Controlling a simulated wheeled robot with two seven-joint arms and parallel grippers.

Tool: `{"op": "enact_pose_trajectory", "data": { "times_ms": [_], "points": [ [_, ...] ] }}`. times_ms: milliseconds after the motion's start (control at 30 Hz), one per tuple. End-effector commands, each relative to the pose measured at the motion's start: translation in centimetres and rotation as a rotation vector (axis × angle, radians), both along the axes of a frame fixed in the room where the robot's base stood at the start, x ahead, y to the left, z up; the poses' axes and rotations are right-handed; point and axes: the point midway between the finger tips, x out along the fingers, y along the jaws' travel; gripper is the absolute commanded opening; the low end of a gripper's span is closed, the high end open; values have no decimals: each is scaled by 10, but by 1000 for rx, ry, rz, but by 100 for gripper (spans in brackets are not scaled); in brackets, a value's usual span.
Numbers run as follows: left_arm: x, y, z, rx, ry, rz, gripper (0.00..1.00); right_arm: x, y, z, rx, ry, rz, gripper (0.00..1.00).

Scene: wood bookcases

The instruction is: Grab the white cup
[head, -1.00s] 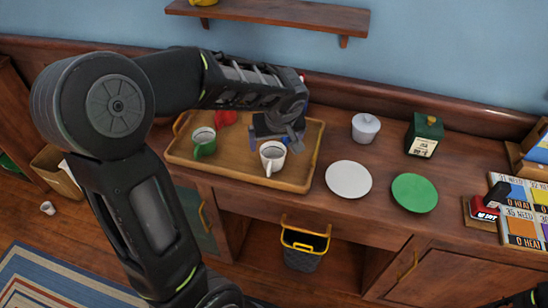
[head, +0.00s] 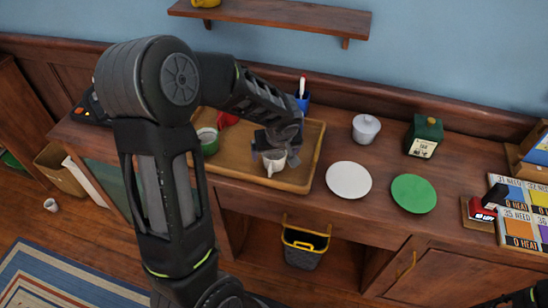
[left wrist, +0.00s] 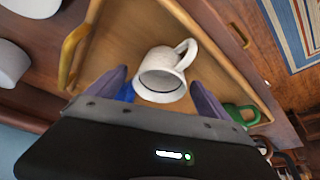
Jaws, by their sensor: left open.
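The white cup (head: 275,164) stands on the wooden tray (head: 311,150), near its right end, with its handle toward the front. My left gripper (head: 276,150) is over the cup from behind and hides part of its rim. In the left wrist view the white cup (left wrist: 164,76) sits between the open fingers of my left gripper (left wrist: 160,90), with a visible gap on either side. I cannot tell whether a finger touches it.
A green cup (head: 208,140) and a red cup (head: 229,119) stand on the tray to the left. A blue cup (head: 303,100) is behind.

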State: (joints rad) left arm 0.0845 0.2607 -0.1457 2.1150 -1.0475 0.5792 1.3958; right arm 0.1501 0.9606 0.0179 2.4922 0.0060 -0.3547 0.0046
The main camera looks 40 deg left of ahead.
Motion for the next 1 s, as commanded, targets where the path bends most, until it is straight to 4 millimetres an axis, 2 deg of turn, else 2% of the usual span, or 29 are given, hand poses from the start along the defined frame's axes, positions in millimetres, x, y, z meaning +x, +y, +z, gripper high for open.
{"op": "enact_pose_trajectory", "data": {
  "times_ms": [633, 1000],
  "points": [
    [1, 1, -4, -1, -1, -2, 91, 0, 0, 0, 0, 0, 0, 36],
    [1, 1, -4, 0, 0, -1, 61, 0, 0, 0, 0, 0, 0, 36]
  ]
}}
